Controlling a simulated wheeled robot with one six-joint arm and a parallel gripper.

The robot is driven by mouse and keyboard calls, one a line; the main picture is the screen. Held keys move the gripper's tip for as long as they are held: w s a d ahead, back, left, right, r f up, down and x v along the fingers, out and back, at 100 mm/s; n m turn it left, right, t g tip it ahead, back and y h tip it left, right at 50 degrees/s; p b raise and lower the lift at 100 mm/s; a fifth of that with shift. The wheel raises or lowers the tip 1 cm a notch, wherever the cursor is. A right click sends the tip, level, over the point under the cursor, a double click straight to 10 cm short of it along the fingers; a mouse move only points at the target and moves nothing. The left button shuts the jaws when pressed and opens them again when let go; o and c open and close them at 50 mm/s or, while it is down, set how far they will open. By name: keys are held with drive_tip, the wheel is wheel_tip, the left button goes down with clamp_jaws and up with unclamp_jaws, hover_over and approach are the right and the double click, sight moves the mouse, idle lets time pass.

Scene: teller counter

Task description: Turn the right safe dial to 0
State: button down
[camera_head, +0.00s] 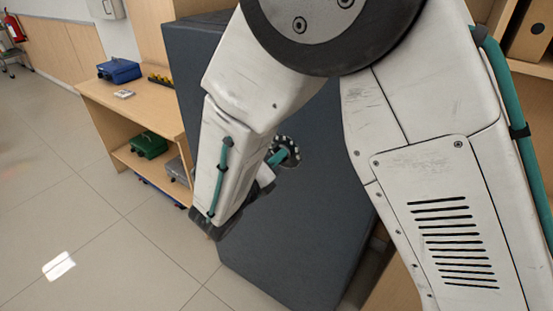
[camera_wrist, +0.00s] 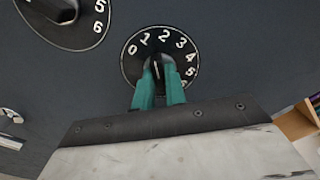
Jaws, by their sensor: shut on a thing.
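The right safe dial (camera_wrist: 136,74) is a round black plate with white numbers from 0 at its upper left round to 6 at its lower right. My gripper (camera_wrist: 159,76) is shut on its dark central knob, one teal finger on each side. A small pale mark shows on the knob, but I cannot tell surely which number it points at. In the head view, the dial (camera_head: 292,147) shows partly beyond my gripper (camera_head: 277,157) on the dark grey safe (camera_head: 310,225). Another dial (camera_wrist: 84,42) is cut off at the upper left of the wrist view.
A silver handle (camera_wrist: 10,143) is at the wrist view's left edge. In the head view, a wooden shelf (camera_head: 130,98) left of the safe bears a blue box (camera_head: 119,71), with a green box (camera_head: 149,145) below. Tiled floor (camera_head: 90,225) at left is mostly clear.

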drive_tip(key=shift+f+n, duration=0.1)
drive_tip(key=shift+n, duration=3.7)
drive_tip(key=c, duration=1.4)
unclamp_jaws()
drive_tip(key=shift+c, duration=0.2)
drive_tip(key=shift+s, duration=0.1)
drive_tip(key=v, duration=0.7)
drive_tip(key=shift+s+a, duration=0.25)
drive_tip(key=shift+s, duration=0.05)
